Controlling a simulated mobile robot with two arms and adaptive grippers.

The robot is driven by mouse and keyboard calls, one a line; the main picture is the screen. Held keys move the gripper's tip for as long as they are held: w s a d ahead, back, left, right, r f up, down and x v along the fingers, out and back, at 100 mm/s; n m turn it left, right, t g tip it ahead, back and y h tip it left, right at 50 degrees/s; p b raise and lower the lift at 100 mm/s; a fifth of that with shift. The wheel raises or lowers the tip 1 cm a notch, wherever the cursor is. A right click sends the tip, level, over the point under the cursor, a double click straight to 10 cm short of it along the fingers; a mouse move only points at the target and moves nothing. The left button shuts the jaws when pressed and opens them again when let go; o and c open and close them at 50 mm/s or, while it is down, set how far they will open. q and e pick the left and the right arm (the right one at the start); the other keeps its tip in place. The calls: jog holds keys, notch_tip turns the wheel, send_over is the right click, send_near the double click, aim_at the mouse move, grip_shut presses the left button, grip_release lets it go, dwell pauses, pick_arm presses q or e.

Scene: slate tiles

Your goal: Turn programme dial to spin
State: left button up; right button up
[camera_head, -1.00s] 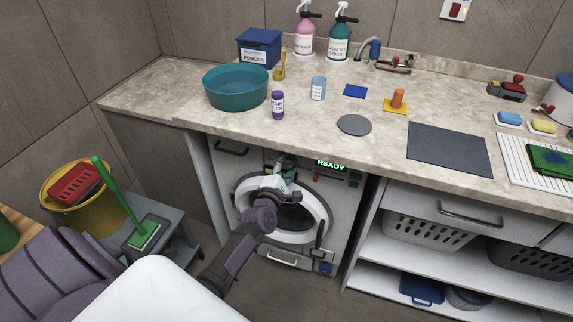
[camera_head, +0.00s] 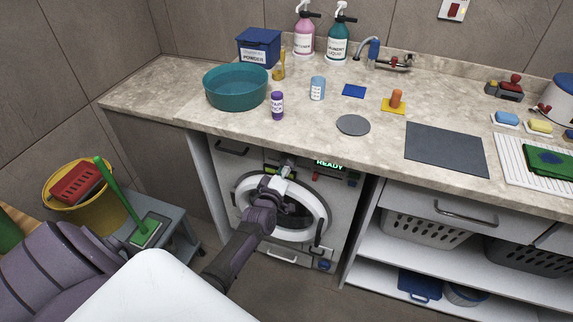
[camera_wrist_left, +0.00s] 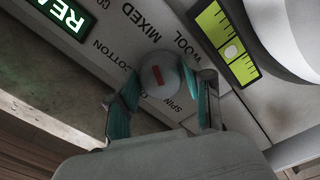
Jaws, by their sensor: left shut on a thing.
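The washing machine (camera_head: 340,205) stands under the worktop, its lit display (camera_head: 329,164) reading READY. In the left wrist view the mark's line slants from upper left to lower right; I cannot tell which end points. My left gripper (camera_wrist_left: 165,92) is shut on the dial, a teal-padded finger on each side. In the head view the left gripper (camera_head: 285,167) reaches the panel's upper front and hides the dial. My right gripper is not in view.
The machine's round white door (camera_head: 322,214) is just below the gripper. A yellow-green strip (camera_wrist_left: 224,44) lies beside the dial. The worktop above holds a teal basin (camera_head: 236,92) and a purple bottle (camera_head: 277,105). A grey stool (camera_head: 165,222) stands left.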

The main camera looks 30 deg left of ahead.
pick_arm(q)
jog(key=shift+s+a+r+n+b, duration=0.15)
jog(key=shift+n+b, duration=0.85)
jog(key=shift+n, duration=4.95)
jog(key=shift+w+a+f+n+b, duration=0.15)
jog(key=shift+n+b, duration=0.85)
jog(key=shift+n, duration=4.9)
jog(key=shift+s+a+r+n+b, duration=0.15)
jog(key=shift+n+b, duration=0.85)
jog(key=shift+n, duration=4.95)
jog(key=o, duration=1.2)
jog(key=shift+c, duration=0.2)
